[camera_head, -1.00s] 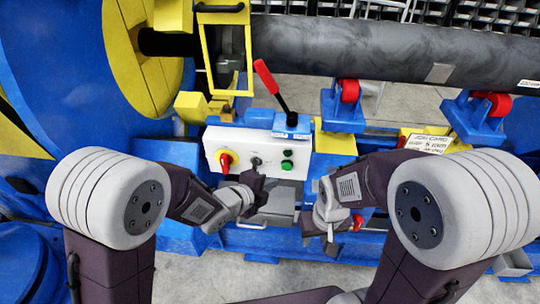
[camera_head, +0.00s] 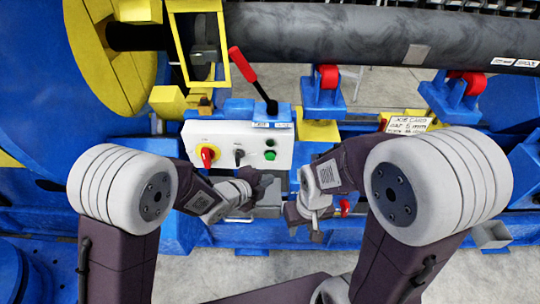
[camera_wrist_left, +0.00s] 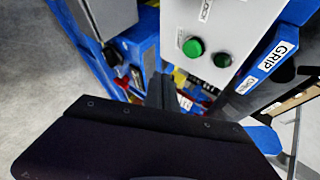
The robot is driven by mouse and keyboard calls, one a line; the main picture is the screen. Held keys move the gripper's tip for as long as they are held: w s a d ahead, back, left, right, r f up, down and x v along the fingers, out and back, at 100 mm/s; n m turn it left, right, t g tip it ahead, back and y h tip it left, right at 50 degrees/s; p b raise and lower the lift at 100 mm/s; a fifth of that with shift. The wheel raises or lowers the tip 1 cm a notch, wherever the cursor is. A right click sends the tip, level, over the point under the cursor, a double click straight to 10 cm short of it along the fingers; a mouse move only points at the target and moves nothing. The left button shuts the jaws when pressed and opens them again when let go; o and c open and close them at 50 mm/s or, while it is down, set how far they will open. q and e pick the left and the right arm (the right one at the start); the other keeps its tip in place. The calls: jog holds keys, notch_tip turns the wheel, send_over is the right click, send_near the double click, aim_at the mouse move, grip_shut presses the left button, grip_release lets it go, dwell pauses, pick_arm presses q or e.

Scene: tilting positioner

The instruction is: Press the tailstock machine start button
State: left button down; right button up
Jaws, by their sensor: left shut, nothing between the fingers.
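The white control box (camera_head: 225,147) faces me below the grey pipe. It carries a green button (camera_head: 270,155) with a smaller dark button above it. In the left wrist view the bright green button (camera_wrist_left: 193,47) sits on the panel beside a darker button (camera_wrist_left: 222,60). My left gripper (camera_head: 264,186) is shut and empty, just below the panel's lower right part and apart from the green button in the picture. My right gripper (camera_head: 304,222) is lower and to the right, near the blue frame; its fingers are too small to read.
A red-yellow rotary switch (camera_head: 207,155) and a black selector (camera_head: 238,155) are on the same panel. A red-handled lever (camera_head: 243,66) rises behind the box. Red rollers on blue stands (camera_head: 324,98) are to the right. Open grey floor (camera_head: 230,275) lies in front.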

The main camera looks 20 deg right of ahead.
aim_at(270, 157)
pick_arm(q)
jog(key=shift+w+d+p, duration=0.25)
jog(key=shift+w, duration=0.6)
jog(key=shift+w+d+p, duration=0.25)
jog(key=shift+w, duration=0.65)
jog(key=shift+w+d+p, duration=0.25)
jog(key=shift+w, duration=0.6)
jog(key=shift+w, duration=0.15)
jog(key=shift+w+d, duration=0.1)
jog(key=shift+w, duration=0.15)
jog(key=shift+w+d, duration=0.15)
jog(key=shift+w, duration=0.3)
dwell(0.5)
jog(key=shift+s+a+b, duration=0.25)
jog(key=shift+s+b, duration=0.1)
jog(key=shift+s, duration=0.5)
jog(key=shift+s, duration=0.1)
